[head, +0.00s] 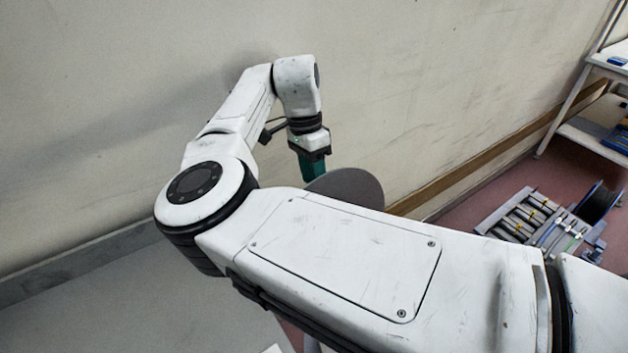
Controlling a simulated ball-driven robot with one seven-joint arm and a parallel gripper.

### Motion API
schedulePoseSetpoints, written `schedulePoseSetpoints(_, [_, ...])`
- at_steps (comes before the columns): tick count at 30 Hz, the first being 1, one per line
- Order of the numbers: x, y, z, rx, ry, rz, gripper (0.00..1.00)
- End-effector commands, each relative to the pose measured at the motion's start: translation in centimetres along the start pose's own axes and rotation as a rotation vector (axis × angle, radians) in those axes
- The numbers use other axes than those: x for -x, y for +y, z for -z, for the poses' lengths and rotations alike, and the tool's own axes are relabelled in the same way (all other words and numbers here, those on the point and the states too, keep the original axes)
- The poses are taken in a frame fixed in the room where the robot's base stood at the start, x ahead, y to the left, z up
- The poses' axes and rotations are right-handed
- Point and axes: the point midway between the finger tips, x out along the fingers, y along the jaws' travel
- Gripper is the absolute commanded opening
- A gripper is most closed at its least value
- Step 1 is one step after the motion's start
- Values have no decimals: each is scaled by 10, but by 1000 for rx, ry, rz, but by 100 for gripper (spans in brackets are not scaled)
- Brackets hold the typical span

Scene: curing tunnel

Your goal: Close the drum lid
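A dark grey round disc (350,186), which looks like the drum lid, stands raised and tilted just beyond my upper arm. Its lower part is hidden behind the arm, and so is any drum under it. My gripper (312,168) points down at the left edge of the disc, with its teal part overlapping that edge in the picture. I cannot tell whether it touches the disc. The fingertips are not clear, so I cannot see whether the gripper is open or shut.
A pale wall (440,80) with a wooden rail (470,180) runs close behind the arm. A grey surface (130,315) lies at lower left. On the reddish floor at right are a tray of cylinders (527,215) and a black spool (597,203). A white shelf (575,95) stands at far right.

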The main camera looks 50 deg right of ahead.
Motion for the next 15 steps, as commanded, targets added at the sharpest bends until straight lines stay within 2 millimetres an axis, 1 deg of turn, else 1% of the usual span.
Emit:
schedulePoseSetpoints(3, [-12,0,0,1,0,-1,36])
schedulePoseSetpoints(6, [-18,0,0,1,0,-1,36])
schedulePoseSetpoints(15, [-20,0,0,1,1,0,35])
